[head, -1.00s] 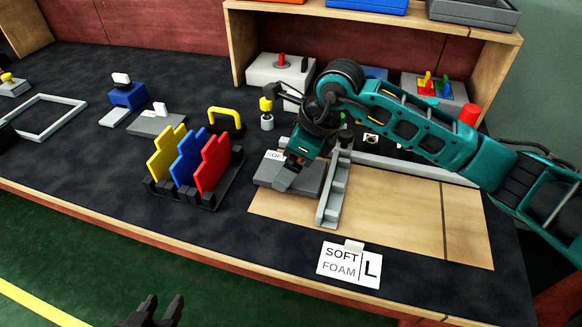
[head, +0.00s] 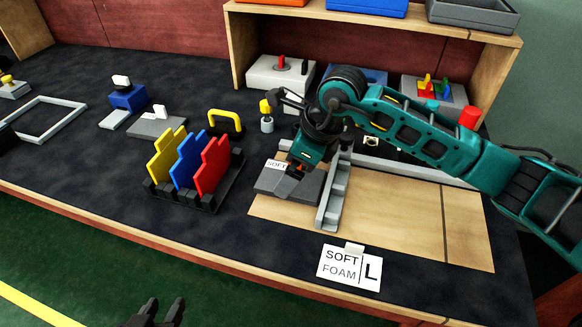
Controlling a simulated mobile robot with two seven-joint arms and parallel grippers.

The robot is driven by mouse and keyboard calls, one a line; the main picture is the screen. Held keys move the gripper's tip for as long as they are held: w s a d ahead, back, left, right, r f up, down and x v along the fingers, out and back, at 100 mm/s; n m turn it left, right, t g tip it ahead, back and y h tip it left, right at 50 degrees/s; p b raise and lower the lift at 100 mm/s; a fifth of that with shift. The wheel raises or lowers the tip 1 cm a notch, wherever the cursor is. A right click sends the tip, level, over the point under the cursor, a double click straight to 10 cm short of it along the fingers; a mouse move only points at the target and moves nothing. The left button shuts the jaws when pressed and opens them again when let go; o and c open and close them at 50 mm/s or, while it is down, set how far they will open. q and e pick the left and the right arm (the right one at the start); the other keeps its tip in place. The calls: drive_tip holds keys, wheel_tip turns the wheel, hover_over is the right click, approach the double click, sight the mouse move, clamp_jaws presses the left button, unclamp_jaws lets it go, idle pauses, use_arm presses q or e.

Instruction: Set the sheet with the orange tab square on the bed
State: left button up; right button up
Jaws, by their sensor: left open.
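A grey slab with a white SOFT label (head: 277,165) lies left of a grey rail on the tan wooden board (head: 400,215). My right gripper (head: 297,177), on the teal arm from the right, is low over the slab and hides part of it. Its fingertips are too small and dark to tell open from shut. A small orange patch shows at this gripper; I cannot tell if it is the sheet's tab. My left gripper (head: 160,313) is open and empty at the bottom edge, in front of the table.
Yellow, blue and red plates (head: 187,160) stand in a black rack (head: 190,202) to the left. A SOFT FOAM L card (head: 348,268) is at the front edge. A grey rail (head: 333,190) crosses the board. A wooden shelf (head: 370,20) stands behind. The board's right part is clear.

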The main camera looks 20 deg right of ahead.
drive_tip(key=p+v, duration=0.1)
drive_tip(key=v, duration=1)
drive_tip(key=shift+s+f, duration=0.1)
